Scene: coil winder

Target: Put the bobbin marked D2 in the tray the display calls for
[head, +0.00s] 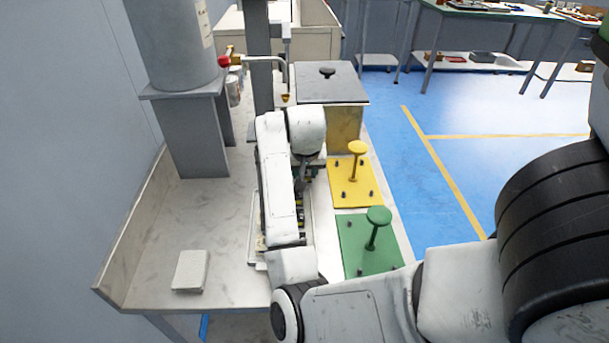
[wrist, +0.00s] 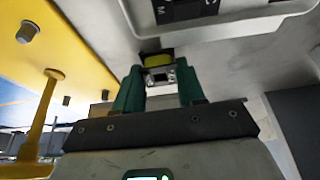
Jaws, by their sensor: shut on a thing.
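My gripper (wrist: 160,84) shows two green fingers in the wrist view, shut on a small piece with a yellow band and a grey lower part, which looks like a bobbin (wrist: 155,59). No D2 mark can be read on it. In the head view my own arm hides most of the gripper and whatever it holds. A pale tray or rack (head: 255,228) lies under the arm, with dark and yellow items partly showing. A dark label panel (wrist: 185,9) with white letters is at the top of the wrist view. I cannot make out a display with a tray call.
A yellow plate (head: 342,195) and a green plate (head: 355,246), each with a knobbed post, lie right of my arm. A lidded box (head: 343,118) stands behind. A grey cylinder (head: 172,45) stands at left. A white block (head: 190,270) lies front left; bench around it is clear.

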